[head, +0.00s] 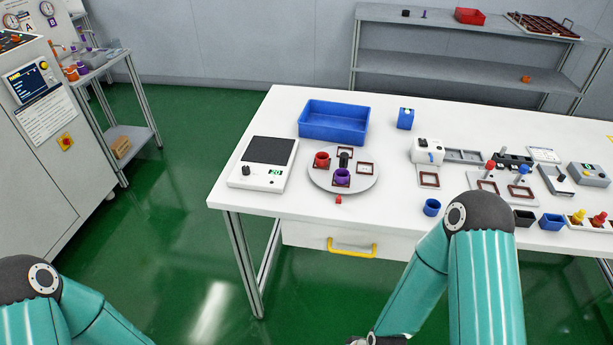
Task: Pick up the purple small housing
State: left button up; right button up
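The purple small housing (342,177) is a short open-topped cup standing upright at the front of a round grey plate (315,177) on the white table. It sits at a square dark red frame on that plate. Neither of my grippers shows in the head view. Only the upper parts of my two teal arms show, at the lower left and the lower right. Nothing of mine touches the housing.
The plate also bears a red housing (322,160) and a black part (345,159). A scale (265,165) stands left, a blue bin (333,122) behind, a blue cup (432,207) to the right. Fixtures and levers crowd the table's right side. A yellow-handled drawer (330,241) lies below.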

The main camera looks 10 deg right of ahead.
aim_at(342, 175)
jog(key=z, duration=0.15)
jog(key=i, duration=0.2)
jog(key=u, duration=2.25)
jog(key=k, duration=1.55)
jog(key=z, duration=1.1)
jog(key=i, duration=1)
jog(key=z, duration=0.05)
